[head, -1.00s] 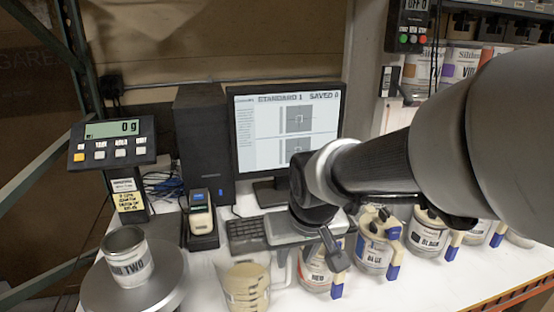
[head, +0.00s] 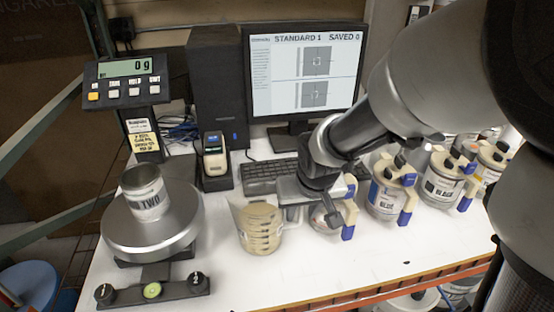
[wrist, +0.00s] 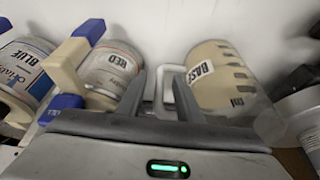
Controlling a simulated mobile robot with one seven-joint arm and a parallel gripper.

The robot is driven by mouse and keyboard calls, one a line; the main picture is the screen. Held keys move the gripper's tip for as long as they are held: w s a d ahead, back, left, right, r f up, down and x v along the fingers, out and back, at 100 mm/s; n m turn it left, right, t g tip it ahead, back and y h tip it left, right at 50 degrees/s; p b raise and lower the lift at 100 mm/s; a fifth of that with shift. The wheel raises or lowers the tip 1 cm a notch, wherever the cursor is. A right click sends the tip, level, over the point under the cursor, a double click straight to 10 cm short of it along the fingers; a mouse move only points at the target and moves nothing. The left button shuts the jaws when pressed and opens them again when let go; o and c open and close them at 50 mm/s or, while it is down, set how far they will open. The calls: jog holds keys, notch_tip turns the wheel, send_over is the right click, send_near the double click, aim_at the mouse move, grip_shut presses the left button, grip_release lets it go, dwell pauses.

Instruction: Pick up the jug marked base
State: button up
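The jug marked BASE (head: 258,228) is a clear jug with tan contents and dark graduation marks, standing upright on the white bench. In the wrist view the jug (wrist: 222,82) shows its BASE label and a pale handle (wrist: 168,84) pointing towards my gripper. My gripper (wrist: 160,82) is open, its two dark fingers apart, with the handle showing between them in the picture. I cannot tell whether a finger touches it. In the head view my gripper (head: 300,206) is just right of the jug, and its fingertips are largely hidden.
The RED can (wrist: 112,70) is close left of the fingers in the wrist view, with the BLUE can (wrist: 25,72) beyond. The BLACK can (head: 442,182) stands further right in the head view. A scale (head: 150,232) holding can TWO (head: 146,193) is left; a keyboard (head: 262,176) is behind.

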grip_shut()
jog(key=shift+r, duration=0.1)
dwell(1.2)
